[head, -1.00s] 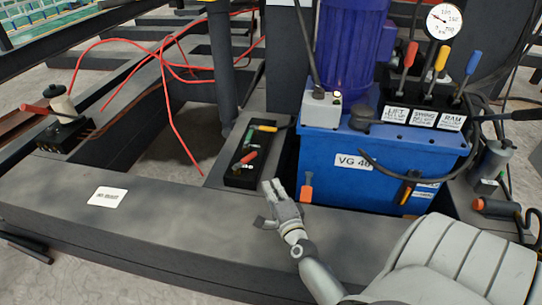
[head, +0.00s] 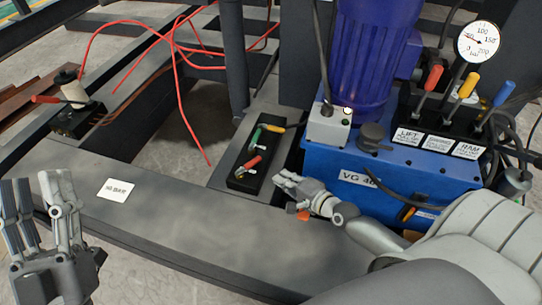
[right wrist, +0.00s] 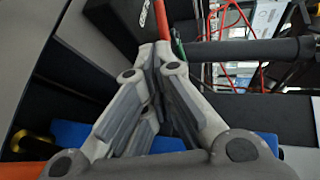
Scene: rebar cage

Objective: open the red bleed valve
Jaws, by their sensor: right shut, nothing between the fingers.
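A black valve block (head: 237,181) holds small green, yellow and red handles; its red handle (head: 249,165) points up and to the right. I cannot tell by label which is the bleed valve. My right gripper (head: 281,179) is shut and empty, just right of the valve block. In the right wrist view its fingertips (right wrist: 157,50) meet, with a red handle (right wrist: 160,18) just beyond them. My left gripper (head: 40,190) is open and empty at lower left.
The blue power unit (head: 325,160) with a gauge (head: 478,41) and three coloured levers stands at right. Another block with a red lever (head: 45,99) sits at far left. Red hoses (head: 183,110) cross behind. The dark beam (head: 190,225) in front is clear apart from a white label (head: 115,190).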

